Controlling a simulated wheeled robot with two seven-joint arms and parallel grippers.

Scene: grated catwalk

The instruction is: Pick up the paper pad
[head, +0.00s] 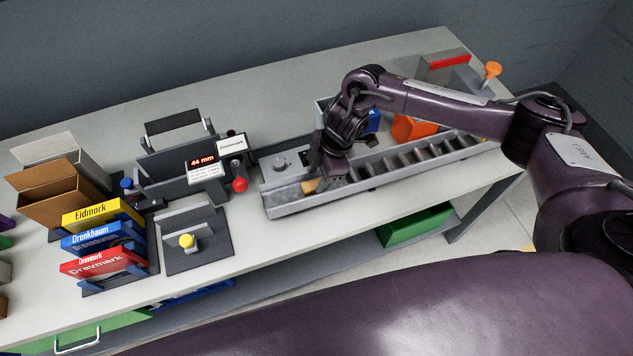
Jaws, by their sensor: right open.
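My right gripper (322,183) reaches down into the left part of a long grey tray (290,211) on the bench. It is open. A small tan piece (309,186) shows in the tray just left of the fingers. I cannot tell whether it is the paper pad; no other thing is clearly a pad. The gripper and wrist hide part of the tray floor. My left gripper is not in view.
Right of the gripper the tray has a row of dark slots (410,160). An orange box (412,128) and a blue box (374,121) stand behind it.

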